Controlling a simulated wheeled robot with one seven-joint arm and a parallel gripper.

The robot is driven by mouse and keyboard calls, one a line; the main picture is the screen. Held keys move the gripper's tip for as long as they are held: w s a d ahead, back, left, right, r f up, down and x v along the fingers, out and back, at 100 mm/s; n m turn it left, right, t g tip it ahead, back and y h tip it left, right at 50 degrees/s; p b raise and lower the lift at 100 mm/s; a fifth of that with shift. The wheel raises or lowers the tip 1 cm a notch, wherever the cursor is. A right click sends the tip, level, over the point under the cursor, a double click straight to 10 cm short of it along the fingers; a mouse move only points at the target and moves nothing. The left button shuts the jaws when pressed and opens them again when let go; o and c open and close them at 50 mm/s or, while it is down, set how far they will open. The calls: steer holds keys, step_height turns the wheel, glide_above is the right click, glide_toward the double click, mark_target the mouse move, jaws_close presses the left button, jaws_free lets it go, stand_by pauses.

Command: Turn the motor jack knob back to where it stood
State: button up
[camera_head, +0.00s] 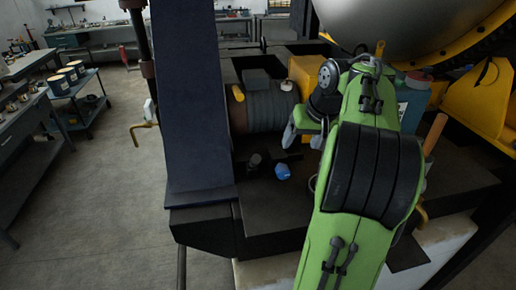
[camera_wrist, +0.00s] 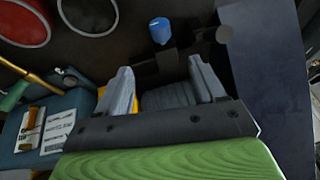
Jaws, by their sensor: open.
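A blue knob (camera_head: 282,171) sits low on the dark base in front of the ribbed motor (camera_head: 270,110). It also shows in the wrist view (camera_wrist: 160,30), beyond my fingertips. A dark round knob (camera_head: 255,160) stands just left of it, and in the wrist view it appears at the right (camera_wrist: 223,34). I cannot tell for sure which one is the motor jack knob, or its turn angle. My gripper (camera_head: 306,128) is above and right of the blue knob, apart from it. In the wrist view its two grey fingers (camera_wrist: 163,80) are spread with nothing held.
A tall dark panel (camera_head: 192,100) stands left of the motor. A yellow block (camera_head: 303,72) and a teal box (camera_head: 411,100) are near my arm.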

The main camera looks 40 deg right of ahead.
glide_toward(288, 170)
steer(key=a, duration=0.1)
steer(key=x, duration=0.5)
steer(key=w+x, duration=0.1)
steer(key=x, duration=0.4)
steer(key=shift+d, duration=0.25)
steer(key=c, duration=1)
steer(key=shift+c, duration=0.2)
steer(key=t+y, duration=0.1)
steer(key=m+t+y, duration=0.1)
steer(key=y, duration=0.1)
steer(key=shift+s+d+f, duration=0.15)
steer(key=shift+s+d, duration=0.05)
steer(key=shift+d, duration=0.15)
steer(key=shift+d+f+m+t+y, duration=0.15)
steer(key=shift+m+t+y, duration=0.35)
steer(key=shift+t+y, duration=1.1)
steer(key=shift+g+y, duration=0.3)
steer(key=shift+y, duration=0.2)
